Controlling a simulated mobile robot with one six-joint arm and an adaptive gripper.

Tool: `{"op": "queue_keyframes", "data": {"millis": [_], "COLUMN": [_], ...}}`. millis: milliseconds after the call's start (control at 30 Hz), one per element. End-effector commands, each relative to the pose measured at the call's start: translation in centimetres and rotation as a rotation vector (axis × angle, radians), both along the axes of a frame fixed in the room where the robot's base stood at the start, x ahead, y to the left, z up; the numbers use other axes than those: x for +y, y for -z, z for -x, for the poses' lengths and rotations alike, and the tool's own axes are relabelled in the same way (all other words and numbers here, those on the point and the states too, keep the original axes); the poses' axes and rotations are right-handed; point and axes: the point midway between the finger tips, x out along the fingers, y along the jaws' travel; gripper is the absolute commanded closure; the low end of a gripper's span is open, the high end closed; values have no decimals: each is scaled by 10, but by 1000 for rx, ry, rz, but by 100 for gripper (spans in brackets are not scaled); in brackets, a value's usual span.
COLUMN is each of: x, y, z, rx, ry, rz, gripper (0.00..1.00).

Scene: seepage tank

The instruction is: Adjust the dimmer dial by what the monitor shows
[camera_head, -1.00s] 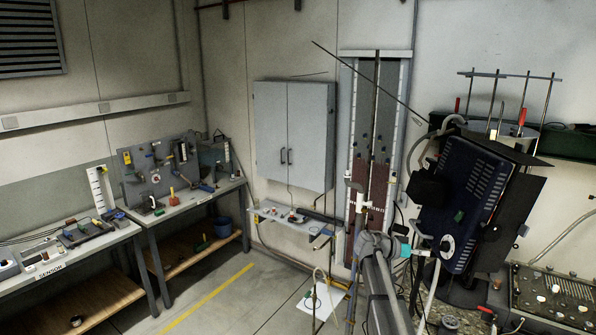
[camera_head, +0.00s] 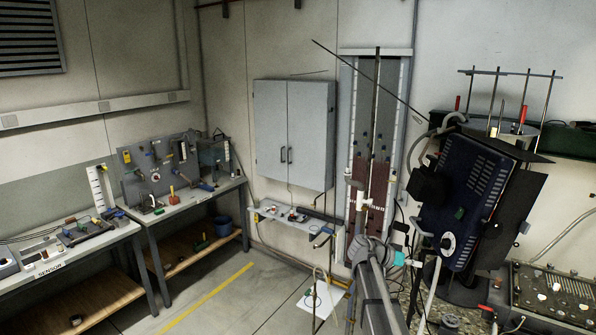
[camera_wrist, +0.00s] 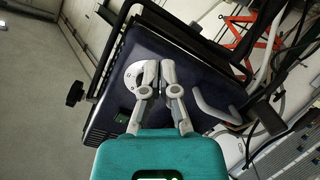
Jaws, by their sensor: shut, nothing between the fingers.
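The blue lamp housing (camera_head: 482,200) stands at the right in the head view and fills the middle of the wrist view (camera_wrist: 185,60). The pale round dial (camera_head: 447,243) is on its lower face. In the wrist view the dial (camera_wrist: 131,76) is partly hidden behind my left finger, and its setting cannot be read. My gripper (camera_wrist: 159,66) is shut and empty, with its fingertips over the housing just right of the dial. I cannot tell whether they touch. In the head view its teal body (camera_head: 402,259) is left of the dial. I cannot make out a monitor.
A tall tank (camera_head: 373,150) stands behind my arm. Benches with tools (camera_head: 180,203) are at the left, with open floor before them.

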Motion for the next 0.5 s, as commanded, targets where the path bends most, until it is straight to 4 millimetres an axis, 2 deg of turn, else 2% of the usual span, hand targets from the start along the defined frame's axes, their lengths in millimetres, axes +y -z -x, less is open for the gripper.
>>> {"op": "queue_keyframes", "data": {"millis": [33,267,500], "x": [4,32,79], "y": [19,100,182], "z": [13,67,128], "rx": [28,207,392], "ry": [-10,-107,-291], "rz": [-40,-306,-613], "gripper": [100,100,100]}}
